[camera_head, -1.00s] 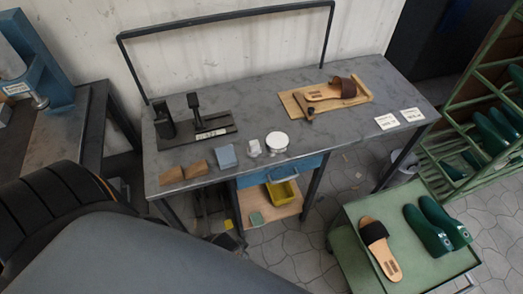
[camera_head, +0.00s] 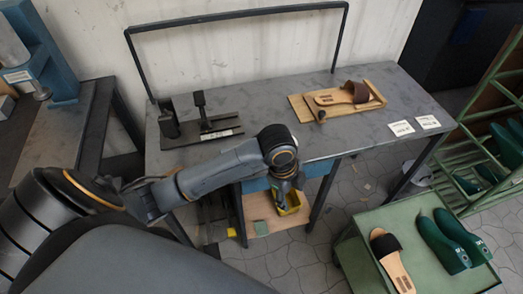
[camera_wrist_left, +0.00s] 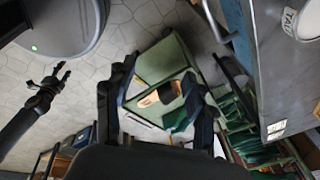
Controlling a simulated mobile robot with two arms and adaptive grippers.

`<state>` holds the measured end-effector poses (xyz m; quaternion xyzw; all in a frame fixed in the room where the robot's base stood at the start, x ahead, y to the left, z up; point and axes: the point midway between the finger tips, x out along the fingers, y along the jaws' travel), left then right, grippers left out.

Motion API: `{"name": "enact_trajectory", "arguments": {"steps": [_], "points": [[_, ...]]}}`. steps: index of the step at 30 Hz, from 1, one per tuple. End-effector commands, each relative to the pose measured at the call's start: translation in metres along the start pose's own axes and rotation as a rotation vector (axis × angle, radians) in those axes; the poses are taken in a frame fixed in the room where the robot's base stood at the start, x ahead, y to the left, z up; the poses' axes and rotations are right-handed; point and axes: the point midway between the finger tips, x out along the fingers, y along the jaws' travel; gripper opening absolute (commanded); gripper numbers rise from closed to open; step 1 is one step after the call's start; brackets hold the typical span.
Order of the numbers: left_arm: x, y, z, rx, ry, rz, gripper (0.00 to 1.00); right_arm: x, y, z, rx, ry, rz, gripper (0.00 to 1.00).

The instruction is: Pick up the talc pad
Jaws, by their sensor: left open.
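The talc pad shows in the left wrist view as a white round lid with dark lettering (camera_wrist_left: 306,18), cut off at the top right corner. It lies on the grey bench. In the head view my left arm hides it. My left gripper (camera_head: 285,198) hangs at the bench's front edge, pointing down. In the left wrist view the left gripper's fingers (camera_wrist_left: 158,85) are apart with nothing between them, and the pad is off to their right. My right gripper (camera_wrist_left: 52,84) shows small and dark at the left of the wrist view, away from the bench.
The bench (camera_head: 270,100) carries a black stand (camera_head: 205,128), a board (camera_head: 298,108) with a sandal (camera_head: 335,97), and white cards (camera_head: 402,128). Below is a yellow bin (camera_head: 293,203). A green cart (camera_head: 350,235) with a sandal and green lasts stands right.

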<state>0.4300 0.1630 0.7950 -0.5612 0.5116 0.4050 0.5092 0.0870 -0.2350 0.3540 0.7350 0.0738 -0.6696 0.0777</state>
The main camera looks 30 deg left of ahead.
Motion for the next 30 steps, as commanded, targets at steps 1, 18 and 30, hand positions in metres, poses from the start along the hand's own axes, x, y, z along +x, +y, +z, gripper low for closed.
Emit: {"name": "enact_trajectory", "arguments": {"steps": [1,18,30], "points": [[-0.011,-0.02,0.015,0.098,-0.035,0.012,0.55,0.0,0.0,0.0,0.0,0.0,0.0,0.46],[-0.134,-0.11,0.136,0.645,-0.1,0.205,0.55,0.0,0.0,0.001,0.0,-0.001,0.0,0.46],[-0.069,-0.099,0.147,0.649,-0.097,0.207,0.55,-0.001,0.0,0.001,0.0,-0.001,0.0,0.46]]}}
